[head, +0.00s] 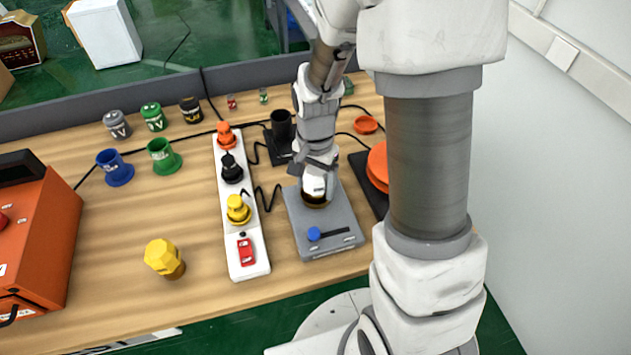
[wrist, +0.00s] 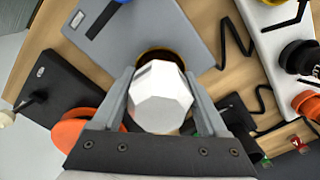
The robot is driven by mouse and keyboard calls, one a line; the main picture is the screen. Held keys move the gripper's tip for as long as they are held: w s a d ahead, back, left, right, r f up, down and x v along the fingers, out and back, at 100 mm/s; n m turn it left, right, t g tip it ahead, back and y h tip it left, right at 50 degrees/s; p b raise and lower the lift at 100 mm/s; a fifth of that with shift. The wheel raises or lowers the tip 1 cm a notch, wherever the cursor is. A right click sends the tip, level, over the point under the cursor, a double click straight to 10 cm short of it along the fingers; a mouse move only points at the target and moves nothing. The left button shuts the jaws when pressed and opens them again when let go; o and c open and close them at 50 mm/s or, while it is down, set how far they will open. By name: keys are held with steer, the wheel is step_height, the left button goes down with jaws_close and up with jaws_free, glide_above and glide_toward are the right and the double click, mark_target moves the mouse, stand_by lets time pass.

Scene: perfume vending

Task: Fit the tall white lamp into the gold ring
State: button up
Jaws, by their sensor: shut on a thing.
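The white lamp (wrist: 160,98) is an eight-sided white piece between my gripper's (wrist: 160,80) two fingers in the wrist view. My gripper (head: 318,170) is shut on it, and the lamp's white side (head: 313,187) shows just below the fingers in the head view. The gold ring (head: 317,203) is on the grey box, directly below the lamp. Its rim (wrist: 160,54) shows behind the lamp in the wrist view. The lamp hides most of the ring, and I cannot tell whether the lamp's lower end is inside it.
The grey box (head: 325,238) has a blue-knobbed slider (head: 314,233). A white power strip (head: 245,260) with several coloured plugs stands to its left. A black plate with an orange disc (head: 378,165) is on its right. A yellow lamp (head: 163,256) stands on clear table at the left front.

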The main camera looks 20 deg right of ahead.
steer(key=o, duration=1.4)
step_height(320, 180, up, 17)
steer(key=p, duration=0.2)
steer(key=s+r+n+t, duration=0.5)
steer(key=s+r+n, duration=0.3)
steer(key=s, duration=0.5)
steer(key=shift+s+r+n+t, duration=0.15)
steer(key=shift+s+n+t, duration=0.2)
steer(key=shift+n, duration=0.25)
